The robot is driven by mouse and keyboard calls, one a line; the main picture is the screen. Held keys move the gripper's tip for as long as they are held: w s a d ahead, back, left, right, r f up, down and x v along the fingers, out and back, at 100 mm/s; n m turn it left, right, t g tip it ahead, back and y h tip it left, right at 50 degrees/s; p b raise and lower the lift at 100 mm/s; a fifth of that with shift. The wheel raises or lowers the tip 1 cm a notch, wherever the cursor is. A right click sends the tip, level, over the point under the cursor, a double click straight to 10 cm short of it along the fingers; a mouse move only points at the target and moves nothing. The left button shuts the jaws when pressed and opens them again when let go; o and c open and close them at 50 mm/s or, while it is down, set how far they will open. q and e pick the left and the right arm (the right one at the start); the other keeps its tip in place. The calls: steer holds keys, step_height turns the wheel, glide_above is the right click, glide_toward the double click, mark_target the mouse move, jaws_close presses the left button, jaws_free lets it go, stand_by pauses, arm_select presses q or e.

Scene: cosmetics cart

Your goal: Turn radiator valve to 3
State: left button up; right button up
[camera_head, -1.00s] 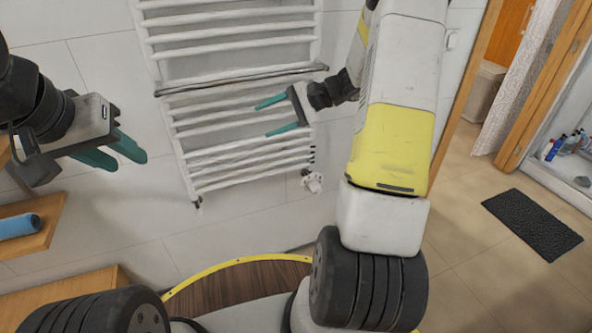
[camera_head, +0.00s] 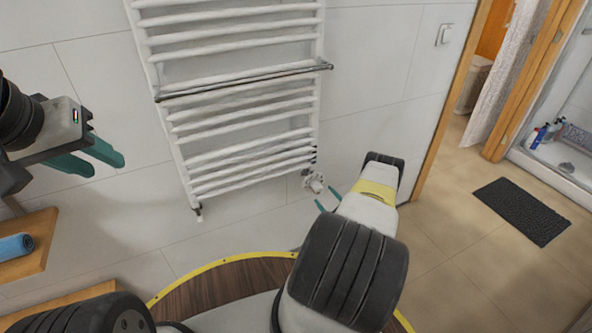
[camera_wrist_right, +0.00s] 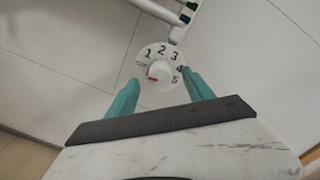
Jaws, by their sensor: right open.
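The radiator valve (camera_head: 314,182) is a white knob at the lower right corner of the towel radiator (camera_head: 240,132). In the right wrist view the valve dial (camera_wrist_right: 160,68) faces the camera, with numbers 1 to 5 and a red mark at its lower left. My right gripper (camera_wrist_right: 160,77) is open. Its teal fingertips are at either side of the dial's lower part; I cannot tell whether they touch it. In the head view only the tips of my right gripper (camera_head: 328,201) show, just below the valve. My left gripper (camera_head: 108,168) is open and empty at the left.
A wooden shelf (camera_head: 40,250) with a blue rolled towel (camera_head: 15,247) is at the lower left. A door frame (camera_head: 450,100) stands right of the radiator. A dark mat (camera_head: 522,210) lies on the floor at the right. The wall around the valve is clear.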

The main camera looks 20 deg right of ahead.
mark_target(320, 192)
steer(key=shift+s+d+f, duration=0.1)
steer(key=shift+f, duration=0.35)
steer(key=shift+w+h, duration=0.3)
steer(key=shift+w, duration=0.1)
steer(key=w, duration=0.6)
steer(key=shift+w+a, duration=0.3)
jaws_close()
